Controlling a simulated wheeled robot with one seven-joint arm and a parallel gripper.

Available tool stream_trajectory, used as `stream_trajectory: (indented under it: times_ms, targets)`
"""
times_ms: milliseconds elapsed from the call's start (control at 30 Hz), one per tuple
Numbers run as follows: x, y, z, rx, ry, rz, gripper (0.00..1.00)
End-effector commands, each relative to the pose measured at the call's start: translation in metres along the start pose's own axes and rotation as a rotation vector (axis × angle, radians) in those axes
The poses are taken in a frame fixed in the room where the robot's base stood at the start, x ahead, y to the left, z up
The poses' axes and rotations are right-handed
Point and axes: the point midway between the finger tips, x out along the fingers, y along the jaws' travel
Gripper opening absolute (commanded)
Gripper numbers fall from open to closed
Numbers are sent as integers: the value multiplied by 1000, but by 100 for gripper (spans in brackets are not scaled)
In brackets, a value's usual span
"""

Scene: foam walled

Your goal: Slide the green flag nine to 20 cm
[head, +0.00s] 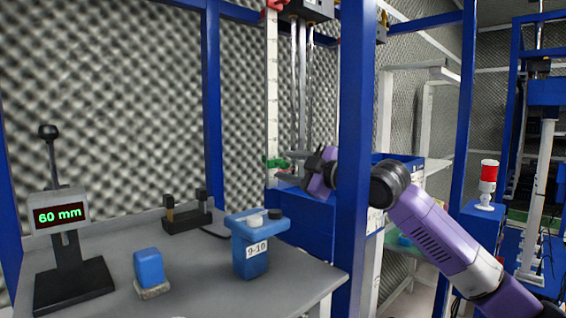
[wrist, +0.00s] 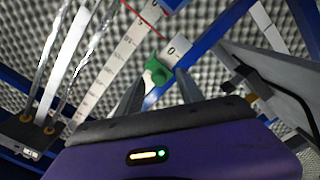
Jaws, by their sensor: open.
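The green flag (head: 277,163) sits low on a tall white graduated scale (head: 271,100) in the head view. In the wrist view the flag (wrist: 157,71) is beside the "0" mark, at the end of the printed scale (wrist: 115,62). My gripper (head: 303,168) is just right of the flag, close to it. In the wrist view my two fingers are apart, and the flag shows between and just beyond the tips of my gripper (wrist: 158,88). I cannot tell whether a finger touches it. The number on the flag is not readable.
A blue frame post (head: 355,150) stands in front of my arm. Metal rods (head: 302,90) run beside the scale. The table holds a display reading 60 mm (head: 58,215), a blue block (head: 149,267) and a blue stand marked 9-10 (head: 250,245).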

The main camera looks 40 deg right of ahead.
Motion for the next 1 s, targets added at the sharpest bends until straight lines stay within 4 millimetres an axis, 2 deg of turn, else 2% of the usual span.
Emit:
stream_trajectory:
  times_ms: [200,500,567,733,1000]
  targets:
    - [20,0,0,1,1,0,44]
    - [22,0,0,1,1,1,44]
    - [22,0,0,1,1,1,35]
    - [22,0,0,1,1,1,1]
    - [22,0,0,1,1,1,0]
